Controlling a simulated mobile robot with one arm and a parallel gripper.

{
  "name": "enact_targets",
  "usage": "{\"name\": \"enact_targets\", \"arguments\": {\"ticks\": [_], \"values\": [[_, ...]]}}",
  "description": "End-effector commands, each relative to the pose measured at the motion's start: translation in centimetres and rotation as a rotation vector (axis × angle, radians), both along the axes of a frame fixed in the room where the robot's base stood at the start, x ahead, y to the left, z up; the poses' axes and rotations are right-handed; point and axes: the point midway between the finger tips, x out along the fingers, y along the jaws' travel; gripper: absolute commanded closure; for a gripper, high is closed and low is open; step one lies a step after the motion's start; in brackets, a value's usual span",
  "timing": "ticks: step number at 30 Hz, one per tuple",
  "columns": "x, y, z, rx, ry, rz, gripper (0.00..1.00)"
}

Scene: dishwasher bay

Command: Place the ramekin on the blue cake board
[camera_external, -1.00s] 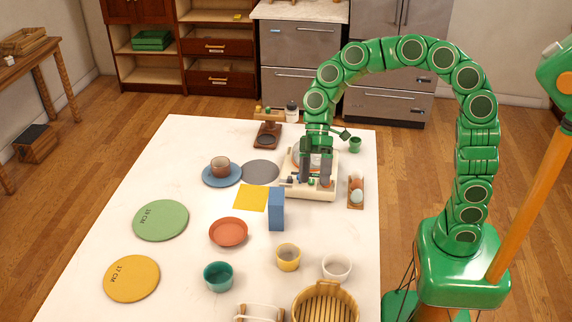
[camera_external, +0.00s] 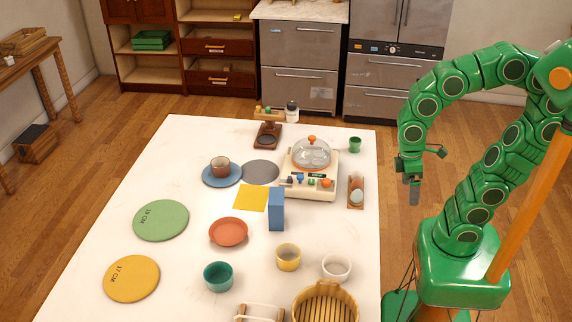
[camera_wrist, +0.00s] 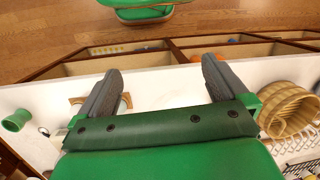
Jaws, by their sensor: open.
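The blue cake board (camera_external: 208,180) lies flat at the left middle of the white table. A small reddish-brown cup, which looks like the ramekin (camera_external: 220,164), stands upright on it. A white cup of ramekin shape (camera_external: 336,268) and a yellow one (camera_external: 288,257) stand near the front; I cannot tell for sure which cup the task names. My gripper (camera_external: 413,190) hangs off the table's right edge, far from the blue board. In the wrist view my gripper (camera_wrist: 161,70) has its two fingers wide apart with nothing between them.
A cream appliance with a glass dome (camera_external: 311,154) stands at the back, next to an egg holder (camera_external: 356,191). A blue box (camera_external: 276,210) stands mid-table. A grey disc (camera_external: 260,172) lies right of the blue board. A wooden basket (camera_external: 354,300) is at the front.

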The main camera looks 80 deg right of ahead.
Motion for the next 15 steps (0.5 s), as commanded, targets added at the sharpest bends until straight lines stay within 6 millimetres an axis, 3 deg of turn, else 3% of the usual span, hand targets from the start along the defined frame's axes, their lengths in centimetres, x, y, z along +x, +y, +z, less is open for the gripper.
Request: {"name": "enact_targets", "arguments": {"ticks": [1, 6, 15], "values": [[-1.0, -1.0, 0.0, -0.042, -0.013, -0.033, 0.00], [-3.2, -2.2, -0.7, -0.100, -0.004, -0.091, 0.00], [-3.7, -2.6, -0.8, -0.114, -0.005, -0.107, 0.00]]}}
